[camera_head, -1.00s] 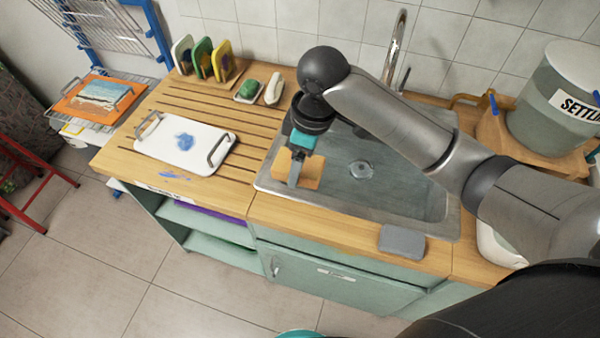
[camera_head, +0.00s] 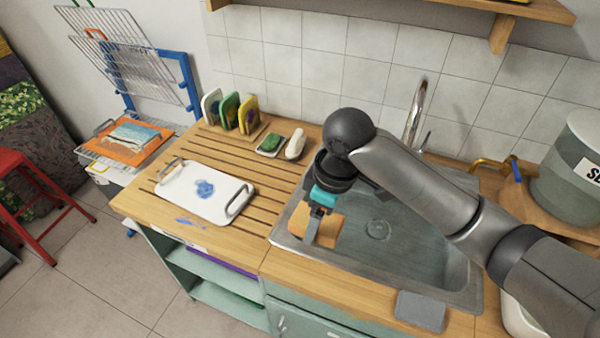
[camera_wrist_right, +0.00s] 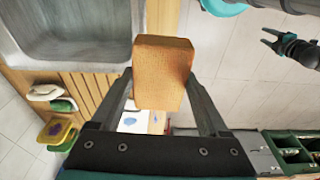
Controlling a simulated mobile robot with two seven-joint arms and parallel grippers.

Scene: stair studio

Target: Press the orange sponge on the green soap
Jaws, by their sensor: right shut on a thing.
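The orange sponge (camera_head: 326,229) is a tan-orange block over the left part of the sink; it fills the middle of the right wrist view (camera_wrist_right: 162,72). My right gripper (camera_head: 310,238) is shut on it, one finger on each side. The green soap (camera_head: 271,141) lies in a small pale dish (camera_head: 262,153) at the back of the wooden counter, behind and left of the sponge and well apart from it. My left gripper (camera_wrist_right: 266,38) shows only at the upper right of the right wrist view, with its fingers apart and empty.
A white bar (camera_head: 295,144) stands right beside the soap dish. A white tray (camera_head: 190,205) lies on the slatted counter. The tap (camera_head: 415,110) rises behind the metal sink (camera_head: 440,285).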

